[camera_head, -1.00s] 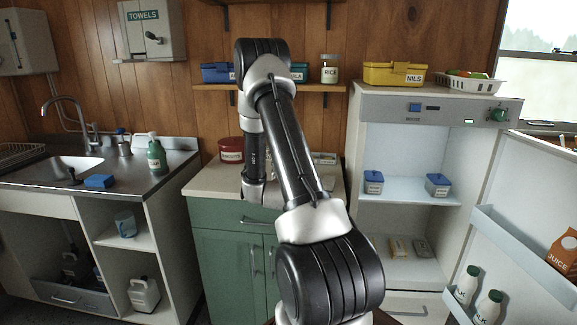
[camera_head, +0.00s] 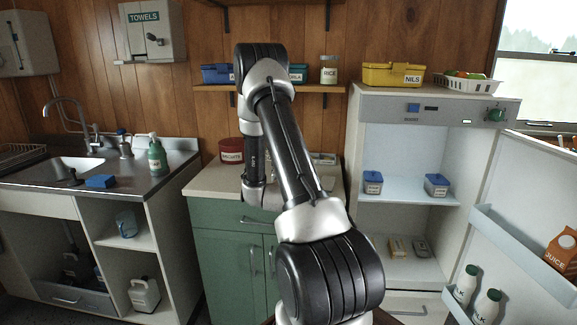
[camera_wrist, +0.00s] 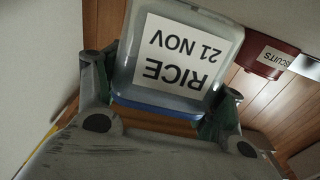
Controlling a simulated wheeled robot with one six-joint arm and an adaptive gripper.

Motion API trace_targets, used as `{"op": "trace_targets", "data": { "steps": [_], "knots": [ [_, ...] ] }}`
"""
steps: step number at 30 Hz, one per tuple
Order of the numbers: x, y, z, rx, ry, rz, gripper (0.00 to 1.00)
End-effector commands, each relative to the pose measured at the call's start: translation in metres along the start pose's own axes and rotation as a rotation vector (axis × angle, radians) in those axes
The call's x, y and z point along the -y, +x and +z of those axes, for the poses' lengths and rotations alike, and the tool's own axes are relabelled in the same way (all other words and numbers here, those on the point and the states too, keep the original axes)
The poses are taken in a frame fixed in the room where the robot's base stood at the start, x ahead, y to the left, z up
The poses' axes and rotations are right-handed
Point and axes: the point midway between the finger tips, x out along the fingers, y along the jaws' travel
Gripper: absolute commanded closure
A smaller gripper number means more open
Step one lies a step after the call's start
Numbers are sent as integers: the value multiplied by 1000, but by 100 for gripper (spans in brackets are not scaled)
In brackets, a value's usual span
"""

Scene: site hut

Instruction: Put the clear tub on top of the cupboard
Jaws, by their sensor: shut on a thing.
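The clear tub (camera_wrist: 175,75) has a blue lid and a white label reading RICE 21 NOV, upside down in the wrist view. My gripper (camera_wrist: 160,98) is shut on it, with a finger on each side. In the head view my arm hides the gripper and the tub. The green cupboard (camera_head: 219,230) with its pale top (camera_head: 210,186) stands in the middle of the head view, and my wrist hangs down over that top. I cannot tell whether the tub touches it.
A dark red biscuits tin (camera_head: 231,151) stands at the back left of the cupboard top; it also shows in the wrist view (camera_wrist: 263,56). A shelf (camera_head: 300,88) with tubs and a rice jar (camera_head: 329,70) is above. The open fridge (camera_head: 405,145) stands to the right.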

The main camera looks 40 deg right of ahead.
Motion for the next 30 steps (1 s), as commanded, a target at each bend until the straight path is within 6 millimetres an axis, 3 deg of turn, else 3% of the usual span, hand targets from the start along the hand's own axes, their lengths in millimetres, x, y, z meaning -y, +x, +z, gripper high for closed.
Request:
{"op": "trace_targets", "data": {
  "steps": [1,9,10,13,25,30],
  "knots": [
    [-2,-5,21,47,-7,-2,67],
    [-2,-5,21,48,-7,-2,67],
    [-2,-5,21,48,-7,-2,25],
    [-2,-5,21,48,-6,-2,7],
    [-2,-7,22,49,-7,-2,6],
    [-1,-27,19,44,-7,-5,6]
  ]
}}
